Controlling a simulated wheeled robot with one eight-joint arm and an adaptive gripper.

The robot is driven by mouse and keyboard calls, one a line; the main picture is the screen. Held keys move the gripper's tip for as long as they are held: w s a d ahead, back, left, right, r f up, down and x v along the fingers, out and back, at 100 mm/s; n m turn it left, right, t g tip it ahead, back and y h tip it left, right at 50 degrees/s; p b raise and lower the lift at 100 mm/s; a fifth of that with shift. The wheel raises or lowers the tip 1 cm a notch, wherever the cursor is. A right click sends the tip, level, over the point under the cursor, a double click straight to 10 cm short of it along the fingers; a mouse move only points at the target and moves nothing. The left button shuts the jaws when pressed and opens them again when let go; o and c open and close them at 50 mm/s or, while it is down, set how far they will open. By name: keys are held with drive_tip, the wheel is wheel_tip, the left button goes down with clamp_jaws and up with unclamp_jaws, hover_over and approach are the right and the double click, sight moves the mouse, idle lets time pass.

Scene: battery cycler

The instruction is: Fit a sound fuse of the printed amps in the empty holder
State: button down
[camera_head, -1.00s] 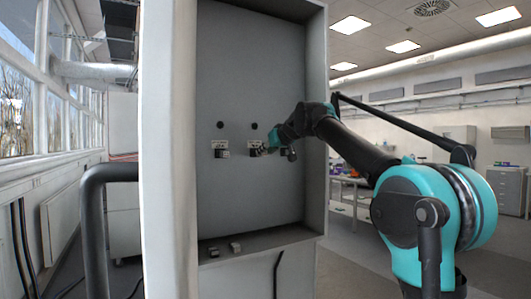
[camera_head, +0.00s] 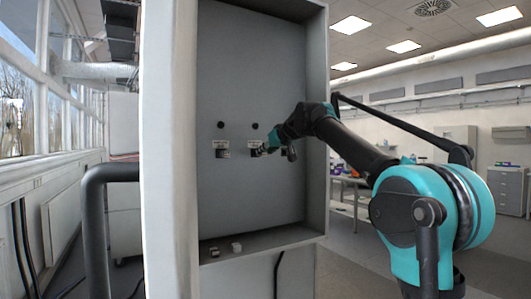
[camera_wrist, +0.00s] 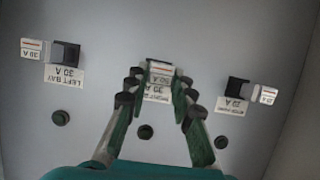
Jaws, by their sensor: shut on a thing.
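My gripper (camera_wrist: 160,83) is shut on a white fuse (camera_wrist: 161,69) with a reddish stripe at the middle holder. Its print is too small to read surely, and the fingers hide that holder, so I cannot tell whether the fuse is seated. The labels appear upside down in the wrist view. A dark holder at the left (camera_wrist: 66,53) there has a "30 A" label (camera_wrist: 63,75) and a white 30 A block (camera_wrist: 32,48) beside it. Another holder at the right (camera_wrist: 238,88) has a label (camera_wrist: 232,104) and a white block (camera_wrist: 267,94). My gripper also shows in the head view (camera_head: 264,149).
The grey cabinet (camera_head: 250,60) is open at the front, with a side wall (camera_head: 315,120) close to my arm. Two small pieces, one dark (camera_head: 213,251) and one pale (camera_head: 237,246), lie on its bottom ledge. Dark round knobs (camera_wrist: 60,117) stick out near the holders.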

drive_tip(key=shift+w+a, duration=0.4)
drive_tip(key=shift+w, duration=0.1)
idle(0.5)
drive_tip(key=c, duration=1.2)
unclamp_jaws()
drive_tip(key=shift+s+d, duration=0.1)
